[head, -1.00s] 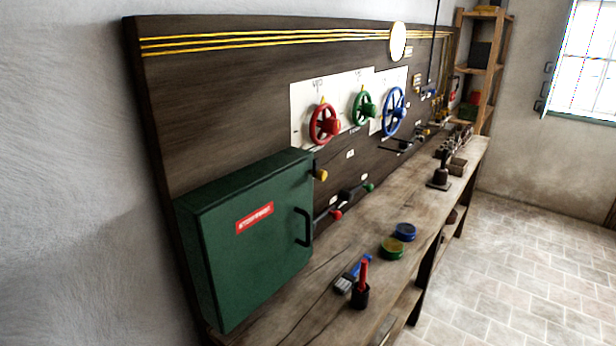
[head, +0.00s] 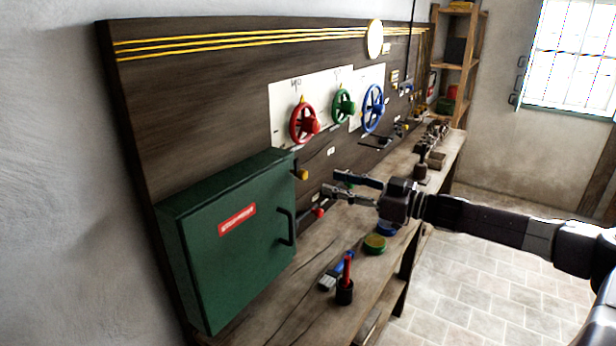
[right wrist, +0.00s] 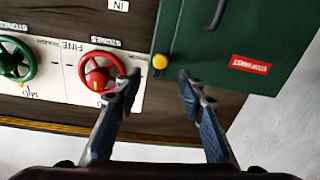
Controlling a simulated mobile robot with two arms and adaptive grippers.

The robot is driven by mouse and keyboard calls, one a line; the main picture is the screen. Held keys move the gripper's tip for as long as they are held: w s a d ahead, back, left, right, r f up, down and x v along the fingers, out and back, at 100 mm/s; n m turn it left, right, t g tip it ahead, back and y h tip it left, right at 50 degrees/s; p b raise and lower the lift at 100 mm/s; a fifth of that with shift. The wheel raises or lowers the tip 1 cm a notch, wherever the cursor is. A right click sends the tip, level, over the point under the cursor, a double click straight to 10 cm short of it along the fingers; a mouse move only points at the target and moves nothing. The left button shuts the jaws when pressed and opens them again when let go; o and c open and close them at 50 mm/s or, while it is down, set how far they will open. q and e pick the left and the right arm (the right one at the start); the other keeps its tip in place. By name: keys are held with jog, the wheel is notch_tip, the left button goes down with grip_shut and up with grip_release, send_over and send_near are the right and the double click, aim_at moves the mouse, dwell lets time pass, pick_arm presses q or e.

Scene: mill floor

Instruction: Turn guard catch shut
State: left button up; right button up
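The green guard box (head: 235,260) hangs on the dark board with its door closed, a black handle (head: 287,228) and a red label on it. A yellow knob, likely the guard catch (head: 301,174), sticks out beside the box's right edge. In the right wrist view, which looks upside down, the yellow knob (right wrist: 160,61) lies between the fingertips in the picture, beyond them. My right gripper (head: 330,182) is open and empty, to the right of the knob and apart from it; it also shows in the right wrist view (right wrist: 159,80). My left gripper is not in view.
Red (head: 303,123), green (head: 343,106) and blue (head: 373,108) handwheels sit on the board.

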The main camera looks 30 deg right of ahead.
aim_at(306, 175)
jog(key=shift+r+p+x, duration=0.2)
jog(key=shift+p+x, duration=1.2)
jog(key=shift+x, duration=1.25)
jog(key=shift+p+x, duration=0.4)
jog(key=shift+x, duration=0.75)
jog(key=shift+f, duration=0.2)
grip_shut()
